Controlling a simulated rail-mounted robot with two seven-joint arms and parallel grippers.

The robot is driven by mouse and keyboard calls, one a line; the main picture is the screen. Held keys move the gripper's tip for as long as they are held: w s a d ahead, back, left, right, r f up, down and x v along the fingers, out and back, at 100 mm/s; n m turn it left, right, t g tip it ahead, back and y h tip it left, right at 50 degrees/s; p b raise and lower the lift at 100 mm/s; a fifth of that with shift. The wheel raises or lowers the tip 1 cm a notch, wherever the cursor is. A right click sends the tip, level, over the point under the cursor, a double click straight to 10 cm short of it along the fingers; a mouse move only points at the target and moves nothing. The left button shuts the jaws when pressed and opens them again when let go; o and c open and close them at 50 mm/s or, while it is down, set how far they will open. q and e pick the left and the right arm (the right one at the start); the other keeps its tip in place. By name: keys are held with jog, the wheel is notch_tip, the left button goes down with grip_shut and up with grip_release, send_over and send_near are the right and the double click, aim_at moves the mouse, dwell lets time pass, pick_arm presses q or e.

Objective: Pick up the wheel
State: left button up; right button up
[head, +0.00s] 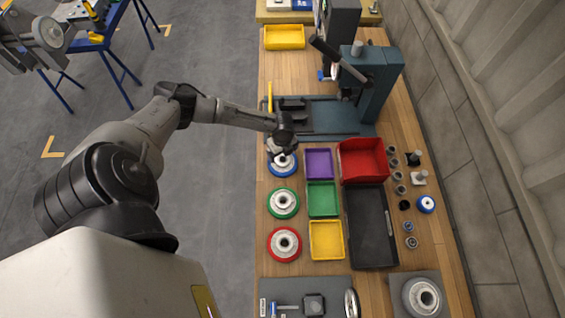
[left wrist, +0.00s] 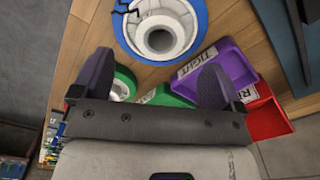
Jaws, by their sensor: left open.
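A blue-rimmed wheel (head: 285,168) with a pale grey hub lies flat near the left edge of the wooden bench. It also shows in the left wrist view (left wrist: 197,12), ahead of the fingers. My left gripper (head: 280,150) is over the far part of this wheel and hides some of it. In the left wrist view the gripper (left wrist: 157,80) is open, with nothing between its fingers. A green-rimmed wheel (head: 272,205) and a red-rimmed wheel (head: 272,248) lie in line on the near side. My right gripper is not in view.
Purple (head: 319,163), green (head: 323,200) and yellow (head: 326,240) trays stand right of the wheels. A red bin (head: 362,160) and a black tray (head: 370,228) are beyond them. A tall blue-grey press (head: 375,95) stands behind. Small parts lie at right.

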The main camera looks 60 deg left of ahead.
aim_at(282, 158)
pick_arm(q)
jog(key=shift+f, duration=2.9)
jog(key=c, duration=1.2)
jog(key=shift+r, duration=0.1)
jog(key=shift+c, duration=0.2)
